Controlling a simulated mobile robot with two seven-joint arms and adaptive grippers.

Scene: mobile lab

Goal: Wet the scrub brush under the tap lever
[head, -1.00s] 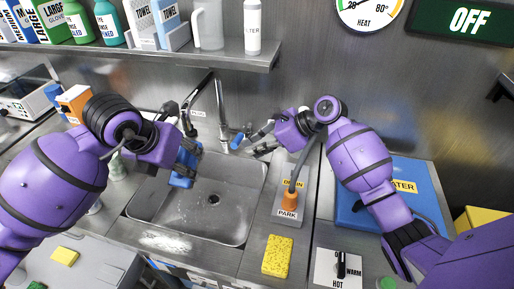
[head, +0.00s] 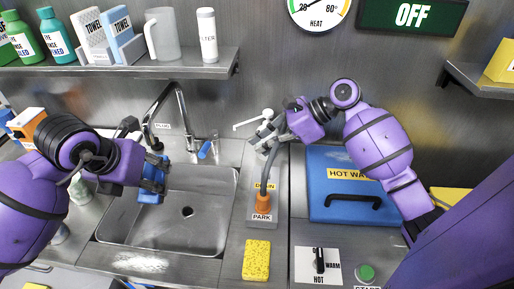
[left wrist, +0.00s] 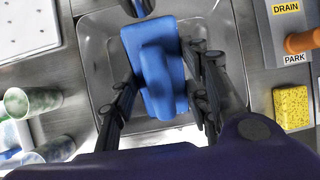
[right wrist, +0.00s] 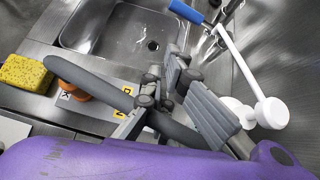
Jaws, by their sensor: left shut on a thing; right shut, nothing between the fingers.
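A blue scrub brush (head: 151,188) is held in my left gripper (head: 155,176), over the left part of the sink (head: 196,243). In the left wrist view the brush (left wrist: 160,70) sits between the two fingers. The curved metal tap (head: 183,104) stands behind the sink. Its spout end appears just above the brush; I see no clear water stream. The blue tap lever (head: 204,149) is right of the tap; it also shows in the right wrist view (right wrist: 186,11). My right gripper (head: 266,136) is shut and empty, right of the lever and apart from it.
The grey drain handle (head: 269,168) rises from an orange base close to my right gripper. A white rod with knobs (right wrist: 240,62) is also near it. A yellow sponge (head: 257,260) lies right of the sink. A blue hot-water lid (head: 330,165) is farther right.

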